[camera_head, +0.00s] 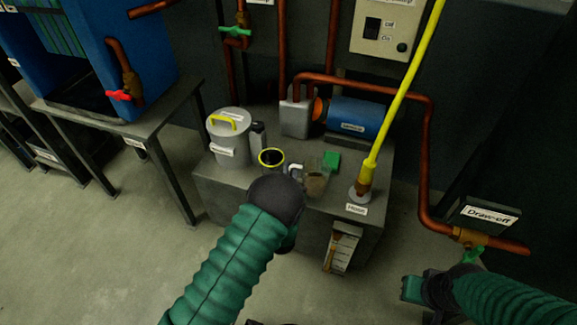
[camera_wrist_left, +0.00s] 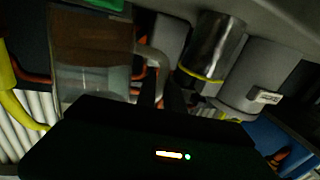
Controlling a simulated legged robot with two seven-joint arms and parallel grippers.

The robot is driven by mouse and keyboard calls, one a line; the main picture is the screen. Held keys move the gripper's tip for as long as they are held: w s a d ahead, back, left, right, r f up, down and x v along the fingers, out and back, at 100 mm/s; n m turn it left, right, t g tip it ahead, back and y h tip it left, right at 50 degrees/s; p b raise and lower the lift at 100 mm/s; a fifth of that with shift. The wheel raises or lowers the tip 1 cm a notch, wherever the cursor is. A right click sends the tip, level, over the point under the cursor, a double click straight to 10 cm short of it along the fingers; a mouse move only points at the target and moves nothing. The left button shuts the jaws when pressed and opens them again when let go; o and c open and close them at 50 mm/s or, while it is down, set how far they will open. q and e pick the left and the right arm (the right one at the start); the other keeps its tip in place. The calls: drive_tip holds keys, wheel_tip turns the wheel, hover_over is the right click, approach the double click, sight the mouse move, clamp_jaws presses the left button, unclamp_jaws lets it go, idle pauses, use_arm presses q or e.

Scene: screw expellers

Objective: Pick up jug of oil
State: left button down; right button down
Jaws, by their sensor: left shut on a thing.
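The jug of oil (camera_head: 315,183) is a clear jug with brown oil and a pale handle, at the front of the grey bench. It shows upside down and close up at the left of the wrist view (camera_wrist_left: 92,65). My left gripper (camera_wrist_left: 163,92) is shut on the jug's handle (camera_wrist_left: 155,58). My left forearm and wrist hide most of the gripper in the head view. The jug looks upright; I cannot tell whether its base touches the bench. My right gripper (camera_head: 428,290) is at the lower right, away from the jug, and its fingers are unclear.
A dark cup with a yellow rim (camera_head: 271,158) and a grey lidded canister (camera_head: 229,140) stand left of the jug. A green block (camera_head: 332,160) and a blue motor (camera_head: 358,117) are behind it. A yellow hose (camera_head: 394,108) rises at right, near copper pipes (camera_head: 427,165).

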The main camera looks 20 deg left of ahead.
sight(311, 183)
use_arm(q)
drive_tip(key=s+d+p, duration=0.1)
drive_tip(key=s+d, duration=0.1)
drive_tip(key=s+d+p, duration=0.1)
drive_tip(key=s+d, duration=0.2)
drive_tip(key=s+d+r+p, duration=0.1)
drive_tip(key=s+d, duration=0.2)
drive_tip(key=shift+s+r+p, duration=0.1)
drive_tip(key=shift+p, duration=0.25)
drive_tip(key=shift+s+d+p, duration=0.3)
drive_tip(key=shift+s+d, duration=0.65)
drive_tip(key=shift+d, duration=0.05)
